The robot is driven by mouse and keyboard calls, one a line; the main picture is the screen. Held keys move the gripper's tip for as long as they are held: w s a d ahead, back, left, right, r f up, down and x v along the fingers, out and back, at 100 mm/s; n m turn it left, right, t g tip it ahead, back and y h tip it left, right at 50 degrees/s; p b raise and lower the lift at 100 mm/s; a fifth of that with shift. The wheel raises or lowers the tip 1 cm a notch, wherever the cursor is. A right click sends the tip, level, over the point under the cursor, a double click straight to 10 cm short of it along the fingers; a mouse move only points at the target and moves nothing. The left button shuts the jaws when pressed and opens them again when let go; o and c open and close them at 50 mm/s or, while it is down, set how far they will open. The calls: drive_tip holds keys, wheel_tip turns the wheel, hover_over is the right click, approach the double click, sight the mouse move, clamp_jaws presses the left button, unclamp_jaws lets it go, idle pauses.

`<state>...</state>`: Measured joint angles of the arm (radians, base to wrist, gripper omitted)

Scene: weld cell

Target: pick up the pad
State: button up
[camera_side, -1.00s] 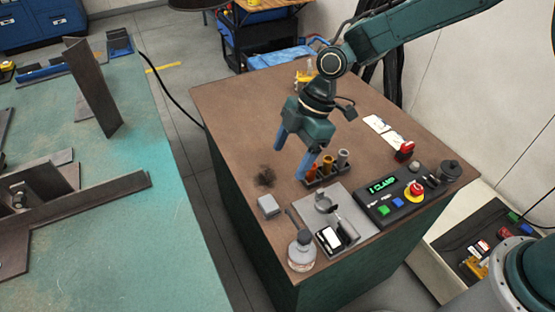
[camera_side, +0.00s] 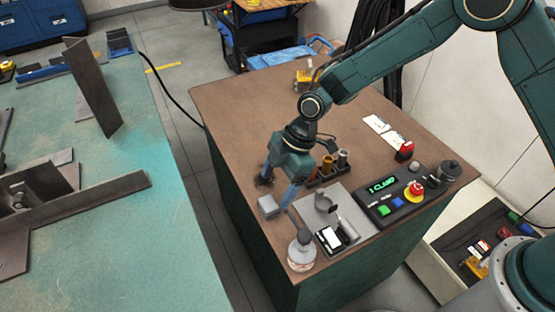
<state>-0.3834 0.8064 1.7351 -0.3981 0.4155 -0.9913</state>
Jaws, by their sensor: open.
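A small grey block-shaped pad (camera_side: 268,206) lies on the brown bench top (camera_side: 235,115), near its left edge. My gripper (camera_side: 276,192) is open and empty, pointing down just behind the pad. One blue finger is over a dark fuzzy patch (camera_side: 262,181) behind the pad. The other finger is close to the pad's right side. I cannot tell whether it touches the pad or how high the fingertips are.
A holder with several cylinders (camera_side: 343,160) and a control box (camera_side: 388,202) stand farther right. The back left of the bench is clear.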

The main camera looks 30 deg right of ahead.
sight(269, 203)
drive_tip(key=shift+a+f, duration=0.1)
drive_tip(key=shift+f, duration=0.1)
drive_tip(key=shift+x, duration=2.5)
drive_tip(key=c, duration=1.1)
